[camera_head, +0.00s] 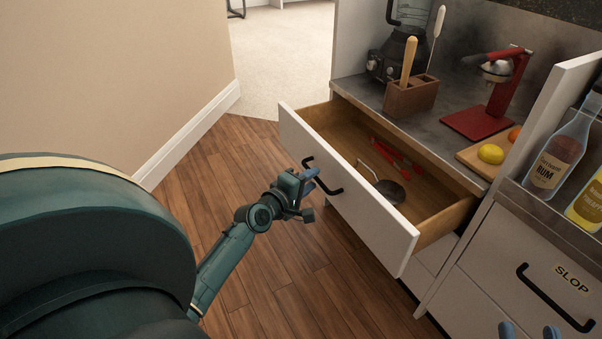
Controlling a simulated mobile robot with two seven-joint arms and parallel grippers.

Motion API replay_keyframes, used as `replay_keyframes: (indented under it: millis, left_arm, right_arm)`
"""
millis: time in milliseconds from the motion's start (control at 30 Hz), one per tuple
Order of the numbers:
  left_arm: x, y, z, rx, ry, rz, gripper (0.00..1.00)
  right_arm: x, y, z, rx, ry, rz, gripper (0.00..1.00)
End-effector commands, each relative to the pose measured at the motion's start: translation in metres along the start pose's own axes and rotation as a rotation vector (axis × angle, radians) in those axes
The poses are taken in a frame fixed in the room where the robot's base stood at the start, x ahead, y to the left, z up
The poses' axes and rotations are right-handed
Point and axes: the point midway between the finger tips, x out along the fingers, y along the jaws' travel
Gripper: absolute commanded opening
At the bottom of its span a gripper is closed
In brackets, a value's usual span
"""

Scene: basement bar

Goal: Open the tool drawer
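The tool drawer (345,187), with a white front and a wooden inside, is pulled well out from under the counter. A red-handled tool (398,158) and a round strainer-like metal tool (390,191) lie inside it. The fingers partly hide the bar. Only the two blue fingertips of my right gripper (529,331) show at the bottom right edge, apart and with nothing visible between them.
The counter above holds a wooden tool holder (411,98), a blender (398,55), a red press (497,95) and a board with fruit. At right, bottles (559,152) stand over a closed drawer marked SLOP (535,268). Wood floor (260,170) before the drawer is clear.

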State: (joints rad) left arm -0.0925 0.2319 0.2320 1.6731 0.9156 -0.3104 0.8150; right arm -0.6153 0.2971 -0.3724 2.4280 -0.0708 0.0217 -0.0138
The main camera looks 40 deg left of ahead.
Motion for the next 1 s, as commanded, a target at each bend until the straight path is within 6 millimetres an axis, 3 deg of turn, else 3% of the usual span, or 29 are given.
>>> replay_keyframes:
  millis: [167,300,600,800,1000]
  left_arm:
    - [-0.024,0.002,-0.001,0.002,0.000,-0.003,0.32]
    - [-0.055,0.002,-0.001,0.004,-0.001,-0.005,0.32]
    - [-0.111,0.000,0.000,0.003,-0.001,-0.004,0.32]
    - [-0.127,0.000,0.000,0.001,-0.001,-0.002,0.32]
    - [-0.130,0.000,0.000,0.001,0.000,0.000,0.32]
  right_arm:
    - [0.001,0.001,-0.008,-0.016,0.002,0.001,0.36]
    - [0.001,0.002,-0.010,-0.038,-0.004,0.004,0.36]
    - [-0.004,0.004,0.002,-0.063,-0.043,0.012,0.36]
    - [-0.004,0.004,0.000,-0.065,-0.039,0.013,0.36]
    - [-0.004,0.004,0.000,-0.065,-0.038,0.013,0.36]
